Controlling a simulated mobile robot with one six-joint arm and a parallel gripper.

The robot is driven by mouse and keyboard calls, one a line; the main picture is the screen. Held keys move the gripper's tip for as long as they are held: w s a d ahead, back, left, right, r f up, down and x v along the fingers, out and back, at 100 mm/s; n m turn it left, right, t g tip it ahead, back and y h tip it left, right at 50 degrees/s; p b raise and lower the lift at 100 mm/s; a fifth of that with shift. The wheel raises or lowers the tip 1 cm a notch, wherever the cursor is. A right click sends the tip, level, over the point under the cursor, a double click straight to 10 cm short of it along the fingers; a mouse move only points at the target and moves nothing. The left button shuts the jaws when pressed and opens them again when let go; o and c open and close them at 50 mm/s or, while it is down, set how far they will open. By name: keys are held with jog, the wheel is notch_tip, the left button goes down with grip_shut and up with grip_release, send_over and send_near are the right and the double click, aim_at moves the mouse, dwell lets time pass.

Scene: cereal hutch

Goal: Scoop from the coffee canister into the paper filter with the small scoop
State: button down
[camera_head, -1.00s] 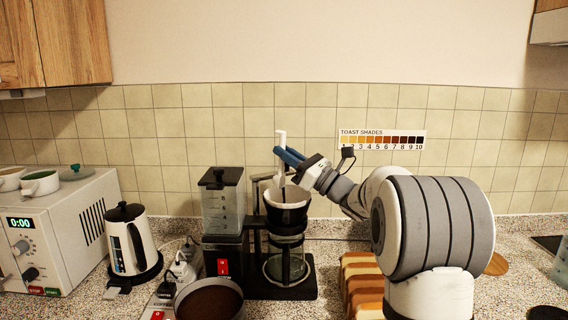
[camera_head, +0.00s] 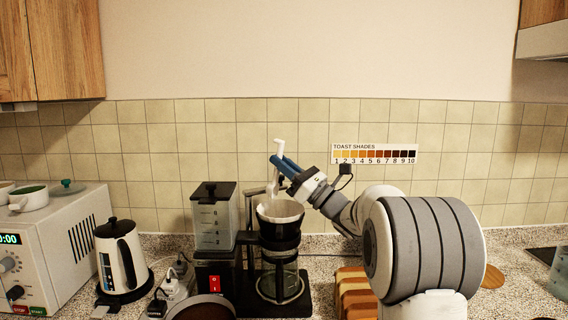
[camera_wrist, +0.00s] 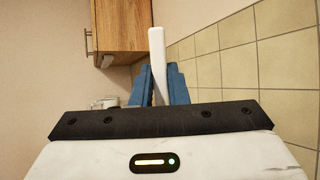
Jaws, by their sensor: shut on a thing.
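My gripper (camera_head: 279,161) has blue fingers shut on the white handle of the small scoop (camera_head: 279,145). The handle also stands up between the fingers in the wrist view (camera_wrist: 157,62). The scoop hangs upright over the paper filter (camera_head: 281,211), which sits in the black filter holder of the coffee maker above the glass carafe (camera_head: 281,281). The scoop's lower end is at the filter's back left; whether it holds any coffee cannot be told. The coffee canister (camera_head: 208,304), wide and round with dark contents, is cut off by the bottom edge.
The coffee maker's clear water tank (camera_head: 215,222) stands just left of the filter. A white kettle (camera_head: 119,262) and a microwave (camera_head: 50,255) are farther left. A striped wooden board (camera_head: 355,292) lies below my arm. Plugs and cords lie between kettle and coffee maker.

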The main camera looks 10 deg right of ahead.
jog(key=a+g+h+p, duration=0.1)
jog(key=p, duration=0.2)
jog(key=w+g+h+p, duration=0.1)
jog(key=p, duration=0.3)
jog(key=w+a+g+h+p, duration=0.1)
jog(key=h+p, duration=0.1)
jog(key=p, duration=0.2)
jog(key=shift+w+a+r, duration=0.15)
jog(key=shift+a+r, duration=0.05)
jog(key=shift+a, duration=0.15)
jog(key=g+h+p, duration=0.1)
jog(key=p, duration=0.3)
jog(key=w+a+g+h+p, duration=0.1)
jog(key=p, duration=0.3)
jog(key=w+a+r+g+h+p, duration=0.1)
jog(key=p, duration=0.3)
jog(key=shift+a+h, duration=0.2)
jog(key=shift+h, duration=0.1)
jog(key=f+g+h, duration=0.1)
jog(key=g+h, duration=0.1)
jog(key=a+f+g+h, duration=0.1)
jog(key=g+h, duration=0.1)
jog(key=h, duration=0.1)
jog(key=w+f+g+h, duration=0.1)
jog(key=g+h, duration=0.1)
jog(key=h, duration=0.1)
jog(key=shift+w+a+g, duration=0.1)
jog(key=shift+a+g, duration=0.15)
jog(key=shift+g, duration=0.05)
dwell(0.4)
